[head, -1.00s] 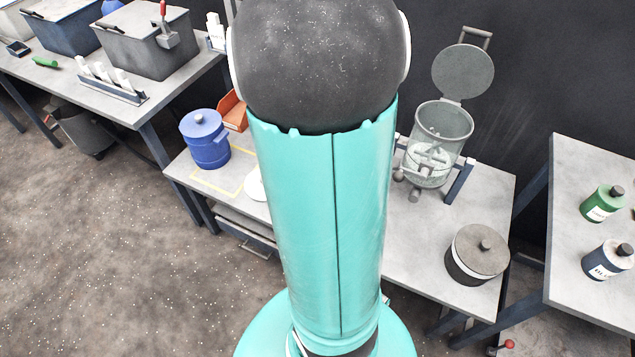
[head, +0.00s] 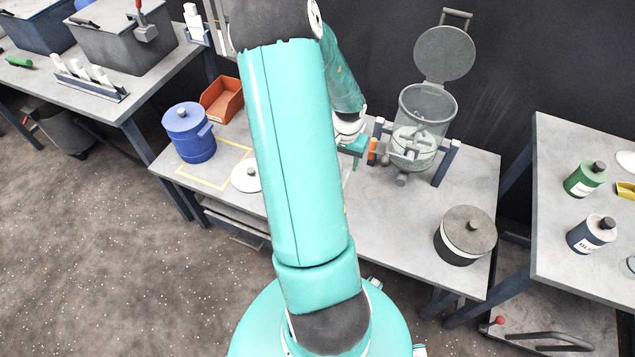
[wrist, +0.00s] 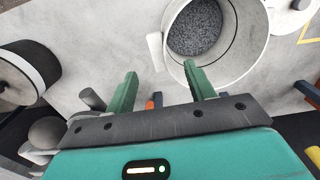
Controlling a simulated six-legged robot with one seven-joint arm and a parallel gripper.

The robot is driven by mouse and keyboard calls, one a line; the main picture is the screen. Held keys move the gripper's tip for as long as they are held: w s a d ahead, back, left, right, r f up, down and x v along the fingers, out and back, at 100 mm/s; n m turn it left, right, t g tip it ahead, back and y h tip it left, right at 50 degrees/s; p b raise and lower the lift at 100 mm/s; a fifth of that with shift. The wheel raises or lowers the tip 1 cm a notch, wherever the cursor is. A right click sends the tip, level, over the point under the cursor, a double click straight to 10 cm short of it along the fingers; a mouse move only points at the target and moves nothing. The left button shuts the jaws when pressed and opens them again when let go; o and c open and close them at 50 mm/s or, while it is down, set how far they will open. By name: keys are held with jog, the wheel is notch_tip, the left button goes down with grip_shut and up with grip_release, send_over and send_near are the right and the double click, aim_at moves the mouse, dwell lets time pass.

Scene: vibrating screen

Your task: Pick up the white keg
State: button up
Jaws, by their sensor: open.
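The white keg (wrist: 258,50) is in the wrist view at upper right, open at the top with grey granules inside. Its white side handle (wrist: 155,52) sticks out to the left. My gripper (wrist: 160,74) is open and empty, its two green fingers pointing toward the keg. The handle is in line with the gap between the fingertips, a little beyond them. I cannot tell how far apart in height they are. In the head view the keg is hidden behind my arm, and only part of my gripper (head: 352,147) shows beside the mixer.
A clear mixer drum (head: 420,125) on a blue stand is at the back of the table. A grey pot (head: 466,235) stands at right. A blue keg (head: 190,133), an orange bin (head: 222,100) and a white lid (head: 246,176) are at left.

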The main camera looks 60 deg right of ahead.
aim_at(342, 176)
notch_tip(342, 176, down, 8)
jog(key=shift+d+f, duration=0.15)
dwell(0.3)
grip_shut()
